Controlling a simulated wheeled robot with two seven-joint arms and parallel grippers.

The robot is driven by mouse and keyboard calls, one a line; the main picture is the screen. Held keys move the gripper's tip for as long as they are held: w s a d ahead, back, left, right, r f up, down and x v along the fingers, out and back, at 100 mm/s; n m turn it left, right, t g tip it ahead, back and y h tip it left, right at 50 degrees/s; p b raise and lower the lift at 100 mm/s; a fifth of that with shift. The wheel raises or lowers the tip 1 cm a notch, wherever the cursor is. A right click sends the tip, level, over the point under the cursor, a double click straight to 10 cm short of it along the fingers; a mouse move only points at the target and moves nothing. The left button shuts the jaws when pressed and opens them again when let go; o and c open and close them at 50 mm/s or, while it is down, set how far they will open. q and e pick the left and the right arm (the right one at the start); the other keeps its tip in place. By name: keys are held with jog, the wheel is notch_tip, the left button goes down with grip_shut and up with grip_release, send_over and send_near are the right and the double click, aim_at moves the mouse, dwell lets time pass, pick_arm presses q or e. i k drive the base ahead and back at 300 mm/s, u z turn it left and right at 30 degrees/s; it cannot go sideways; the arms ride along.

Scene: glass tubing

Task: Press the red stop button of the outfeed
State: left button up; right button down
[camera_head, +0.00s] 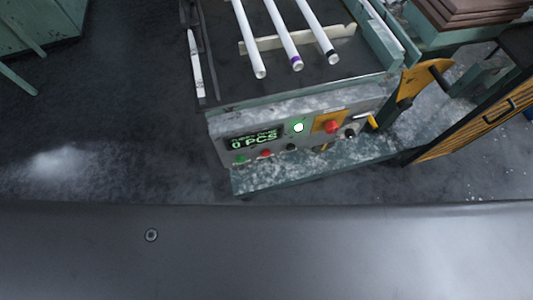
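The outfeed's control panel (220,146) is on the front of a grey-green machine, near the middle of the head view. A large red button (332,126) sits on a yellow-orange plate (319,118) at the panel's right part. A smaller red button (266,153) is at the lower left, beside a green button (240,160). A lit green-white round light (298,127) is between the display and the yellow plate. The display (254,139) reads "0 PCS". Neither of my grippers is in view.
White tubes (279,34) lie on the dark bed above the panel. A yellow part with a black handle (424,76) and a wooden-fronted cabinet (483,121) stand to the right. Bare dark floor (110,120) is at left. A dark grey surface fills the bottom.

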aim_at(265, 152)
jog(key=z, duration=0.75)
jog(key=k, duration=1.5)
jog(key=u, duration=1.3)
